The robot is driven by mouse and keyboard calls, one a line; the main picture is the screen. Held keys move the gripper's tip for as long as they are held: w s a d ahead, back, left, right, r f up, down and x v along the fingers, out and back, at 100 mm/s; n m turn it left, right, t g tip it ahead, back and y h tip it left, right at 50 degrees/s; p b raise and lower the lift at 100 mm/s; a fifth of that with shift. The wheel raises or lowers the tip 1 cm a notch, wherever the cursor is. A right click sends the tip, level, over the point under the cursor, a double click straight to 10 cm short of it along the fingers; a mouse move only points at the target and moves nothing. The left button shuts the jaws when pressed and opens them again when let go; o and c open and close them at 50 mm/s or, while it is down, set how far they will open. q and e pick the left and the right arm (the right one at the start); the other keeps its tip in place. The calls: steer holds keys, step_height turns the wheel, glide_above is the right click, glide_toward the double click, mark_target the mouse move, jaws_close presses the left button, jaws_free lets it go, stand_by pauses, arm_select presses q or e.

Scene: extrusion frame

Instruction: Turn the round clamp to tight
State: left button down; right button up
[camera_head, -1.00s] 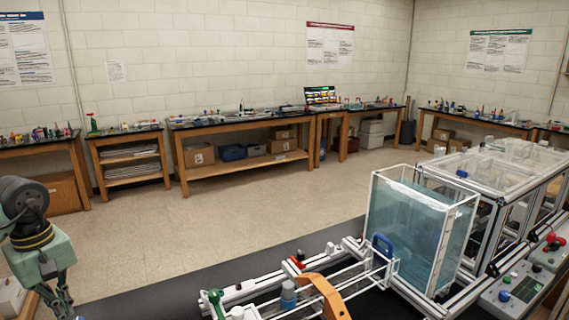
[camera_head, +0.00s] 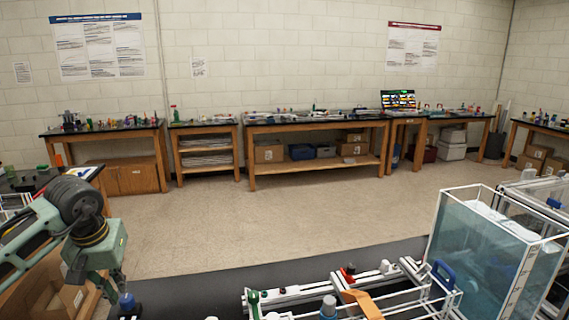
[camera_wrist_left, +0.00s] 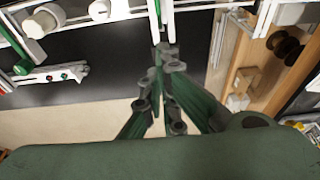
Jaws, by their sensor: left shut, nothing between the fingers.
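My left gripper (camera_head: 118,284) hangs at the lower left of the head view, fingers pointing down and partly hidden by the frame's edge. In the left wrist view its slim green fingers (camera_wrist_left: 162,58) are closed together and empty. White extrusion rails (camera_head: 300,292) lie on the black bench at the lower right of the gripper, apart from it. They carry a green knob (camera_head: 254,300), a red knob (camera_head: 347,272) and a blue handle (camera_head: 445,274). I cannot tell which part is the round clamp. White round parts (camera_wrist_left: 42,22) show at the upper left of the wrist view. My right gripper is not in view.
A clear tank of bluish water (camera_head: 485,255) stands at the right. A blue-topped part (camera_head: 127,301) is close beside my left gripper. The black bench top (camera_head: 205,283) between gripper and rails is bare. Open floor lies behind it; loaded side tables line the wall.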

mark_target(123, 303)
arm_select(q)
step_height(123, 303, down, 6)
steer(key=b, duration=0.4)
steer(key=shift+f, duration=0.2)
steer(key=shift+s, duration=0.1)
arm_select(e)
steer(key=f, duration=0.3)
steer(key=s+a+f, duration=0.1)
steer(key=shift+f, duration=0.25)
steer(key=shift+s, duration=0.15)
arm_select(q)
steer(key=shift+a, duration=0.1)
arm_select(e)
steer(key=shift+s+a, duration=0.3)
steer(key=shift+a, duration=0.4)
arm_select(q)
steer(key=shift+w+a, duration=0.1)
steer(key=shift+w, duration=0.15)
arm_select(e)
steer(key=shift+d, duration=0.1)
